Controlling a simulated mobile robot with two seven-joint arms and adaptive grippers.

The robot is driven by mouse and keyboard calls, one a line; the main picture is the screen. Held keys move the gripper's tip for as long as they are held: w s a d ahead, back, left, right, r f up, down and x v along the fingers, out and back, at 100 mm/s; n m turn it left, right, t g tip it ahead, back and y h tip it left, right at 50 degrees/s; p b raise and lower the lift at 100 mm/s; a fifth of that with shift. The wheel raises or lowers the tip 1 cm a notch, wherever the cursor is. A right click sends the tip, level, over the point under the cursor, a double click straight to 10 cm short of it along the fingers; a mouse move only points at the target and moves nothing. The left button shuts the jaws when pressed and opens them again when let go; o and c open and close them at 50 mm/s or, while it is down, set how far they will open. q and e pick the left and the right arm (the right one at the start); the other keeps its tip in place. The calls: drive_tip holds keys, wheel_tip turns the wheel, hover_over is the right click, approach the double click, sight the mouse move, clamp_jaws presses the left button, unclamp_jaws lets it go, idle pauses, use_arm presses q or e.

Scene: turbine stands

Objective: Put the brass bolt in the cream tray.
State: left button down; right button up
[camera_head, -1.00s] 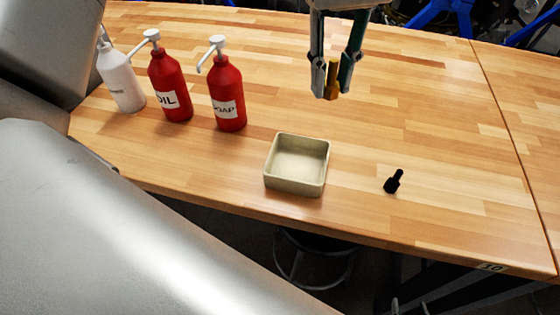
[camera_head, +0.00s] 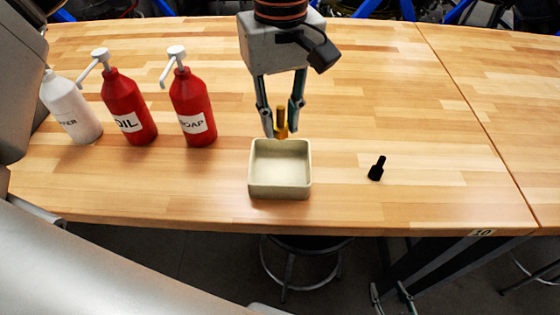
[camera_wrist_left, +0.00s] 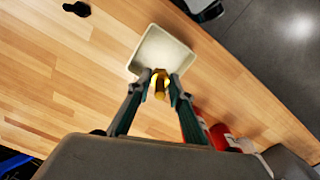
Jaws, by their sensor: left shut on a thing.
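My left gripper (camera_head: 281,128) is shut on the brass bolt (camera_head: 281,118), which stands roughly upright between the fingertips. The cream tray (camera_head: 280,192) is a square, empty, open box near the front edge of the table. The bolt appears at the tray's back rim in the head view, and its height above the rim is hard to judge. In the left wrist view the bolt (camera_wrist_left: 160,85) overlaps the near edge of the tray (camera_wrist_left: 163,50). My right gripper is in neither view.
A red soap bottle (camera_head: 192,108), a red oil bottle (camera_head: 128,108) and a white bottle (camera_head: 70,108) stand to the left. The wooden table (camera_head: 400,90) is clear behind the black piece.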

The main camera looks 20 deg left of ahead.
sight(280, 173)
use_arm(q)
wheel_tip(280, 173, down, 11)
drive_tip(key=shift+f, duration=0.15)
idle(0.4)
drive_tip(key=shift+f+b, duration=0.15)
drive_tip(key=shift+b, duration=0.2)
drive_tip(key=c, duration=1.8)
unclamp_jaws()
wheel_tip(280, 173, up, 12)
drive_tip(key=shift+r+p, duration=0.15)
drive_tip(key=shift+p, duration=0.2)
